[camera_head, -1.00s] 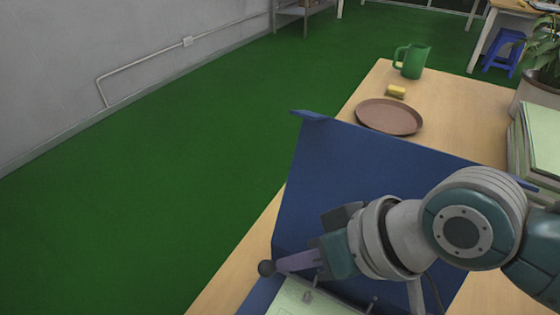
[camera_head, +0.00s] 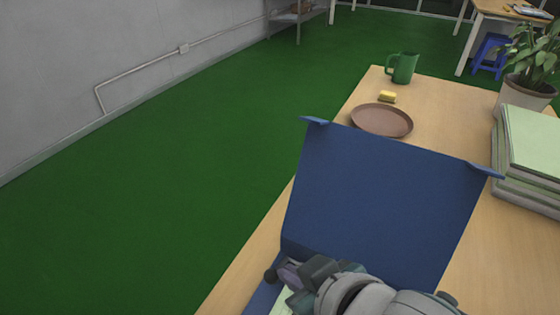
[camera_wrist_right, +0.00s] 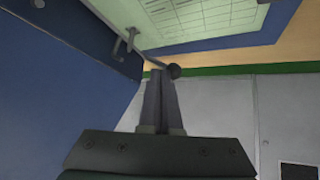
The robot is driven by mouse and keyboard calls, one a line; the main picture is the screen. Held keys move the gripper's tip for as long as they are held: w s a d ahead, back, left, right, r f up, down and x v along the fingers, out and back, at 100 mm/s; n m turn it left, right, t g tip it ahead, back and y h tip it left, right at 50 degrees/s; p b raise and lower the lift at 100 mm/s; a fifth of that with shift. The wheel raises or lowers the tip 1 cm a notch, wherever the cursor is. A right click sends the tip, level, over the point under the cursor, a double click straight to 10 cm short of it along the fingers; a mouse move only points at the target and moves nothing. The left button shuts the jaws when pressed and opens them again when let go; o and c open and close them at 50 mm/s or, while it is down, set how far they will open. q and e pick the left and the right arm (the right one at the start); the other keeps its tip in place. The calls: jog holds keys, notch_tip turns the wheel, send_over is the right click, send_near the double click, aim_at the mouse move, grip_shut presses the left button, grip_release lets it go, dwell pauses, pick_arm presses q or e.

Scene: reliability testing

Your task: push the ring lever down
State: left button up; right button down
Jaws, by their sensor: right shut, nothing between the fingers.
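A blue binder (camera_head: 385,195) lies open on the table, its cover standing up behind the rings. The ring lever's dark ball knob (camera_head: 270,275) shows at the lower left of the cover. In the right wrist view the knob (camera_wrist_right: 174,71) sits at the end of a thin metal rod, by the binder's pale sheets (camera_wrist_right: 205,20). My right gripper (camera_head: 288,275) is shut and empty. Its fingertips (camera_wrist_right: 160,72) are right at the lever beside the knob; I cannot tell if they touch. My wrist hides most of the ring mechanism in the head view. My left gripper is not in view.
A stack of pale green folders (camera_head: 530,145) and a potted plant (camera_head: 530,80) are at the right.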

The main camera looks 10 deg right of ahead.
jog(key=shift+s+a+f, duration=0.1)
jog(key=shift+f, duration=0.05)
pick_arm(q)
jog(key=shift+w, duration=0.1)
pick_arm(e)
jog(key=shift+w+d, duration=0.2)
jog(key=shift+w, duration=0.05)
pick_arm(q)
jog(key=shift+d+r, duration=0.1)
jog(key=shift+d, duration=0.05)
pick_arm(e)
jog(key=shift+w+d, duration=0.4)
jog(key=shift+w, duration=0.15)
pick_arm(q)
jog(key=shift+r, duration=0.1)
pick_arm(e)
jog(key=shift+r, duration=0.25)
